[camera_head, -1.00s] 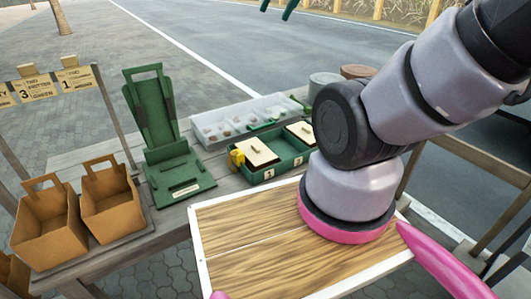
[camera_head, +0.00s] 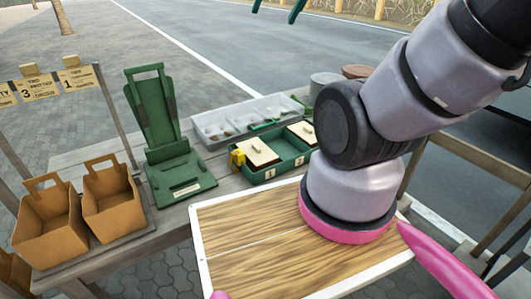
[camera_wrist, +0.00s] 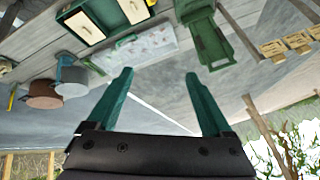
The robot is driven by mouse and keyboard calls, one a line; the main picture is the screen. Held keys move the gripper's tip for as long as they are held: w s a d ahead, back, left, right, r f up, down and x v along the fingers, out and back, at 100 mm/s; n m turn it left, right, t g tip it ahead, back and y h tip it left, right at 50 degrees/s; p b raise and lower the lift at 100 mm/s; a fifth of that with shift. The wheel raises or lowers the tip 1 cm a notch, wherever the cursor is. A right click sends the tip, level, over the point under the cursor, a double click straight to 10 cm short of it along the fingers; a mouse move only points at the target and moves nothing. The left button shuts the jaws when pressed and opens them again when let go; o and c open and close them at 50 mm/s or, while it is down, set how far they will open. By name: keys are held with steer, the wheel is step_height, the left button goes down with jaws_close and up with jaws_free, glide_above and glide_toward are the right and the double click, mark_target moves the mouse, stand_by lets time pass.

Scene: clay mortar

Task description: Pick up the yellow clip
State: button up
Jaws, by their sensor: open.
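The yellow clip (camera_head: 237,157) sits at the left end of the green box (camera_head: 270,173), beside a cream lid. A bit of yellow, apparently the clip (camera_wrist: 150,3), shows at the top edge of the wrist view, by the box (camera_wrist: 88,28). My gripper (camera_wrist: 160,75) is open, with two green fingers apart and nothing between them. In the head view only the fingertips of my gripper (camera_head: 276,9) show at the top edge, well above and apart from the clip.
A grey tray (camera_head: 240,118) of small pieces lies behind the green box. A tall green stand (camera_head: 160,130) and brown baskets (camera_head: 112,205) stand to the left. Round pots (camera_wrist: 42,88) are at the box's other side.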

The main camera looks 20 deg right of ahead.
steer(key=w+f+n+g, duration=0.3)
steer(key=w+f+n, duration=0.4)
steer(key=w+f, duration=0.15)
steer(key=n+g+y, duration=0.3)
steer(key=n+g, duration=0.2)
steer(key=n, duration=1.1)
glide_above(240, 151)
steer(key=d, duration=0.3)
steer(key=f, duration=3.2)
steer(key=shift+w+a+f, duration=0.1)
steer(key=shift+w+a, duration=0.15)
steer(key=shift+x, duration=3.05)
steer(key=shift+d, duration=0.1)
steer(key=c, duration=1.3)
step_height(240, 151, up, 15)
steer(key=shift+f, duration=0.25)
